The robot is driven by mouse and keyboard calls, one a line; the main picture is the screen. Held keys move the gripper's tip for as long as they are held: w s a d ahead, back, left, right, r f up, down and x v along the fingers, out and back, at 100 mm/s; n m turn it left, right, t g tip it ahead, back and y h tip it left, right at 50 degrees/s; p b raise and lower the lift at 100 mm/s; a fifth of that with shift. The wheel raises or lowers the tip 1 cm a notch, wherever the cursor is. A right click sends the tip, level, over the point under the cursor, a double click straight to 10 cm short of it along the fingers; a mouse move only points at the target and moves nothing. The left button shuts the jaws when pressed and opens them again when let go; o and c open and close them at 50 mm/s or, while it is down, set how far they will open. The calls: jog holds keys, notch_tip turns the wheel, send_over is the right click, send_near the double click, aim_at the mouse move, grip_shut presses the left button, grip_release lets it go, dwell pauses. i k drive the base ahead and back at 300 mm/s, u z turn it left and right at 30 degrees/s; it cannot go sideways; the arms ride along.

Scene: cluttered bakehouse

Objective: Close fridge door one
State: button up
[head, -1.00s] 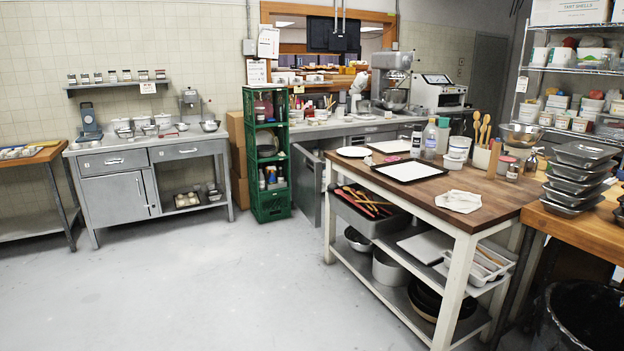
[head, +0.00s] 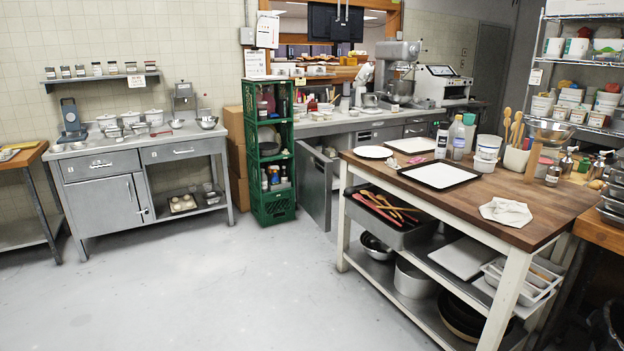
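A grey metal door (head: 314,186) stands swung open under the back counter, between the green crate stack and the wooden-topped worktable. It juts out from the counter front toward me. A dark opening with some contents shows at its upper right edge; most of the interior is hidden behind the door and the worktable. Grey closed fronts (head: 388,132) continue along the counter to the right, partly hidden by the worktable. No number is readable on the door, so I cannot tell whether it is door one. My gripper is not in view.
The worktable (head: 515,232) stands at right, close to the open door, with loaded lower shelves. The green crate stack (head: 268,152) stands just left of the door. A steel cabinet (head: 105,203) is at left. Clear floor (head: 230,290) lies in front of me.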

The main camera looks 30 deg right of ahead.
aim_at(313, 170)
jog(key=z, duration=0.4)
jog(key=i, duration=1.55)
jog(key=z, duration=0.5)
jog(key=i, duration=2.05)
jog(key=u, duration=4.15)
jog(key=i, duration=0.1)
jog(key=z, duration=3)
